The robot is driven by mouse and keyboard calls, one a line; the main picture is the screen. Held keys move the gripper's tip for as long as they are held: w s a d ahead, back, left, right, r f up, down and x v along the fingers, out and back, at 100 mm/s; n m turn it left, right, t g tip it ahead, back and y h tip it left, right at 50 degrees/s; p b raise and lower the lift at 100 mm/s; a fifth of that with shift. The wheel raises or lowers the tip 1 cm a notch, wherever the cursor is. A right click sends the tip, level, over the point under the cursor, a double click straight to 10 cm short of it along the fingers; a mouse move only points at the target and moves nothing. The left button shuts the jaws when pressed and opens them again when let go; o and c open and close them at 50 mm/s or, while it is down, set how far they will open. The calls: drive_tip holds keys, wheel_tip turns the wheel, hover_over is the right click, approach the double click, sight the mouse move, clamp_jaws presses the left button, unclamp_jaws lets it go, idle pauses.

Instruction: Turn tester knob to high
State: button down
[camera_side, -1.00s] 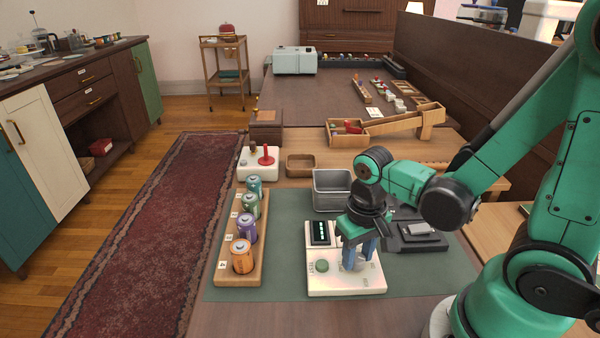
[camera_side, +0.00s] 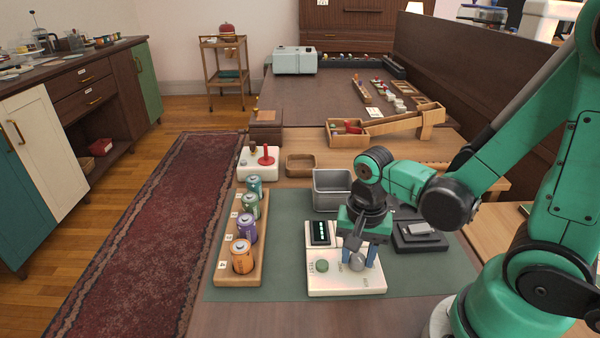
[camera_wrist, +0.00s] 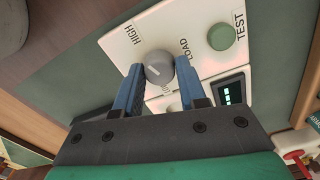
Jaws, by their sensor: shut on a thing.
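The white tester (camera_side: 345,286) lies on the green mat, with a green TEST button (camera_side: 321,266) and a dark display (camera_side: 320,233) with lit green bars. Its grey round knob (camera_wrist: 158,67) sits between the blue fingers of my gripper (camera_wrist: 160,66), which is shut on it. In the side view my gripper (camera_side: 360,258) points down over the tester's right half. The wrist view shows the HIGH label (camera_wrist: 143,33) at the knob's upper left and LOAD (camera_wrist: 183,48) to its right. Another label below is partly hidden by the fingers. A short white mark shows on the knob's face, left of its centre.
A wooden rack (camera_side: 225,272) holds several batteries left of the tester. A metal bin (camera_side: 332,190) stands behind it, and a dark device (camera_side: 420,237) with a grey piece on top sits to the right. The mat's front left is clear.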

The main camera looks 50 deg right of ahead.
sight(358, 256)
idle(0.3)
drive_tip(key=shift+c, duration=2.4)
unclamp_jaws()
drive_tip(key=shift+r, duration=0.15)
drive_tip(key=shift+r, duration=2.7)
